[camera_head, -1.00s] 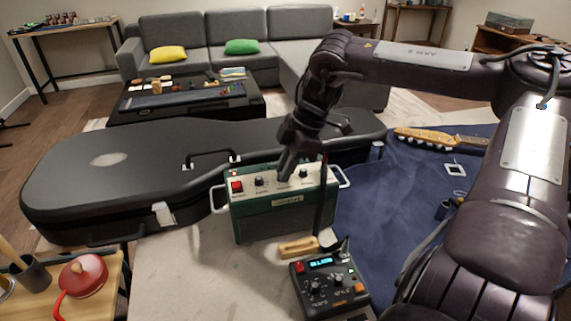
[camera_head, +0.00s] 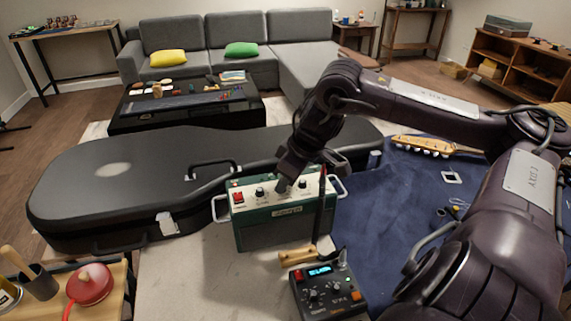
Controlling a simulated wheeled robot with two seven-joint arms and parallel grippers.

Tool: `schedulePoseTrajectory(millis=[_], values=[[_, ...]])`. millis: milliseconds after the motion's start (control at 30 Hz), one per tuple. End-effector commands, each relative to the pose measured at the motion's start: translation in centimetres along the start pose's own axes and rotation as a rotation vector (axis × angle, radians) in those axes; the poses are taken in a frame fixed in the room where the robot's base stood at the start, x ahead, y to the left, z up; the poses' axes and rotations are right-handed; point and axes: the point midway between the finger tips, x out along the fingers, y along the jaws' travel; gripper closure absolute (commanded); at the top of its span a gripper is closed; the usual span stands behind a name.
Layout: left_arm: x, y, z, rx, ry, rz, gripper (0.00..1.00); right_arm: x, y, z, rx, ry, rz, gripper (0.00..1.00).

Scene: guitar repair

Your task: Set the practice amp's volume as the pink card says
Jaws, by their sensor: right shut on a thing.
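The practice amp (camera_head: 285,232) is a green box with a pale top panel, side handles and a red switch (camera_head: 238,198). It stands upright at the middle of the bench. One dark knob (camera_head: 260,192) shows left of my gripper and another knob (camera_head: 303,184) shows right of it. My right gripper (camera_head: 284,184) reaches down onto the panel between them, shut on what looks like the middle knob, which its fingers hide. I cannot read the dial marks. I see no pink card. My left gripper is out of view.
A black guitar case (camera_head: 110,185) lies behind and left of the amp. A dark device with a lit display (camera_head: 325,285) and a wooden-handled tool (camera_head: 297,256) sit in front. A dark upright rod (camera_head: 320,215) stands close at the amp's front right. A blue mat (camera_head: 385,215) spreads right.

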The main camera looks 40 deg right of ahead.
Motion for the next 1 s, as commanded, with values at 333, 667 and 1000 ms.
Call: schedulePoseTrajectory(millis=[333, 667, 1000], values=[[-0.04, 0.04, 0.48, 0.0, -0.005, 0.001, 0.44, -0.06, 0.01, -0.05, 0.035, 0.001, 0.017, 1.0], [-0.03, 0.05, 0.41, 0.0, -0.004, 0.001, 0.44, -0.05, 0.01, -0.03, 0.034, 0.001, 0.016, 0.74], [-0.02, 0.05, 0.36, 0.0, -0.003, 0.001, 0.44, -0.01, -0.02, 0.01, 0.033, 0.0, 0.014, 0.61]])
